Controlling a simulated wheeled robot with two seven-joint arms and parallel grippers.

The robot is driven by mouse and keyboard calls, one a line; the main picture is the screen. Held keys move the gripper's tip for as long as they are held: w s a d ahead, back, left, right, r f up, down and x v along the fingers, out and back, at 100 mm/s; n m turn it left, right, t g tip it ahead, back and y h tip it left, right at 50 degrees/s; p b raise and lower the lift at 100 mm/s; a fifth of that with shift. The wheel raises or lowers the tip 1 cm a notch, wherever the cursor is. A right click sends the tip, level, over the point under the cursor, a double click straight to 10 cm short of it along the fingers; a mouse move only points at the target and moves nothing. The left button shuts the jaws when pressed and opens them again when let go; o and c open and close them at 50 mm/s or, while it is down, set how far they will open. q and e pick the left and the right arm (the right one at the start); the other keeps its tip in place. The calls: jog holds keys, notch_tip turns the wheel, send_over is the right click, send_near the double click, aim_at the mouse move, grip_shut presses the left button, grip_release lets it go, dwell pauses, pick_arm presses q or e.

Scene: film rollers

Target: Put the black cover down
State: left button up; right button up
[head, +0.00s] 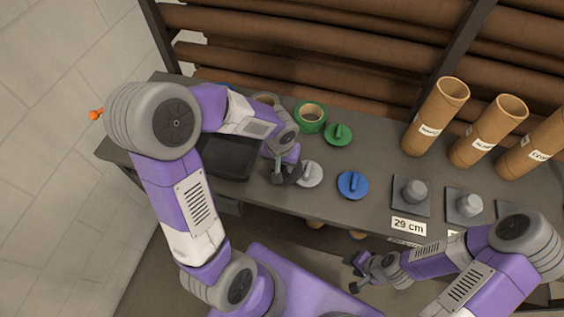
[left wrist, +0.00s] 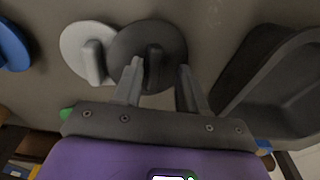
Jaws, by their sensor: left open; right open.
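The black cover (left wrist: 168,38) is a dark round disc with an upright grip tab. In the left wrist view it overlaps the edge of the white cover (left wrist: 76,42); I cannot tell whether it rests on it. My left gripper (left wrist: 160,67) is open, its fingers on either side of the tab with visible gaps. In the head view the black cover (head: 293,178) is partly hidden under my left gripper (head: 284,165), beside the white cover (head: 314,174). My right gripper (head: 358,274) is open and empty, in front of the table edge.
A black tray (head: 218,173) lies left of the covers. A blue cover (head: 353,185), a green cover (head: 338,135) and a green tape roll (head: 311,117) are nearby. Cardboard tubes (head: 435,115) and grey knobbed plates (head: 411,197) stand to the right. Brown rolls fill the rack behind.

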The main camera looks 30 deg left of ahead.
pick_arm(q)
notch_tip(320, 180, up, 12)
jog(key=s+p, duration=0.1)
jog(key=p, duration=0.3)
jog(key=shift+s+d, duration=0.2)
pick_arm(e)
notch_tip(320, 180, up, 4)
